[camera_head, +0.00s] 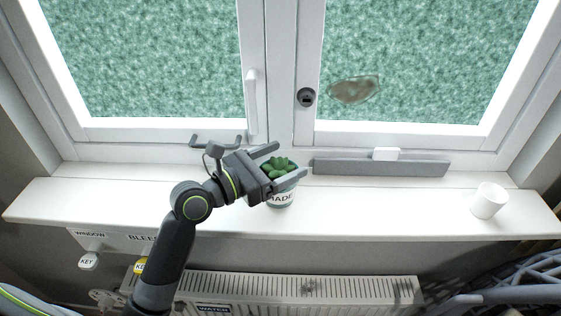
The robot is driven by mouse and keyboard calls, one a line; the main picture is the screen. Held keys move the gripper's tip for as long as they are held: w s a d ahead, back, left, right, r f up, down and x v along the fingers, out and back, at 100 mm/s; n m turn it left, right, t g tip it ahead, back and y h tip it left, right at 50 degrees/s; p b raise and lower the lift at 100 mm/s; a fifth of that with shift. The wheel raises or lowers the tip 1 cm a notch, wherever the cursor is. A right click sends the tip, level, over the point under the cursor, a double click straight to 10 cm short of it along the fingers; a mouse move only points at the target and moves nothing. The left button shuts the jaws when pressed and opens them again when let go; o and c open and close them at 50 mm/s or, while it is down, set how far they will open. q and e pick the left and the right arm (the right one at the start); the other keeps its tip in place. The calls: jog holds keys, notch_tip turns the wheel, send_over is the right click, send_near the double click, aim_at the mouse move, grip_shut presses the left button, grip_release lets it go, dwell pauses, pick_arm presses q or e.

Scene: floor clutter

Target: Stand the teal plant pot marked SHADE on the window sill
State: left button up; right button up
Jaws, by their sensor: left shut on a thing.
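The teal plant pot (282,200) has a white label, of which the letters "HADE" or part of them show, and a green plant (278,167) in it. It is upright at the white window sill (380,205), near the middle. My left gripper (290,168) is shut on the pot, with a finger on either side near its rim. I cannot tell whether the pot's base touches the sill. My right gripper is not in view.
A white cup (488,200) stands on the sill at right. A grey bar (380,167) lies along the window's foot. A window handle (251,100) hangs above. A radiator (300,287) is below. The sill's left part is clear.

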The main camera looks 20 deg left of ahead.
pick_arm(q)
jog(key=o, duration=1)
jog(key=shift+f, duration=0.1)
jog(key=shift+o, duration=1.3)
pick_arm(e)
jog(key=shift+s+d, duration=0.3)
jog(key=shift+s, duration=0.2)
pick_arm(q)
jog(key=shift+s, duration=0.1)
jog(key=b+v, duration=0.1)
jog(key=v, duration=1.1)
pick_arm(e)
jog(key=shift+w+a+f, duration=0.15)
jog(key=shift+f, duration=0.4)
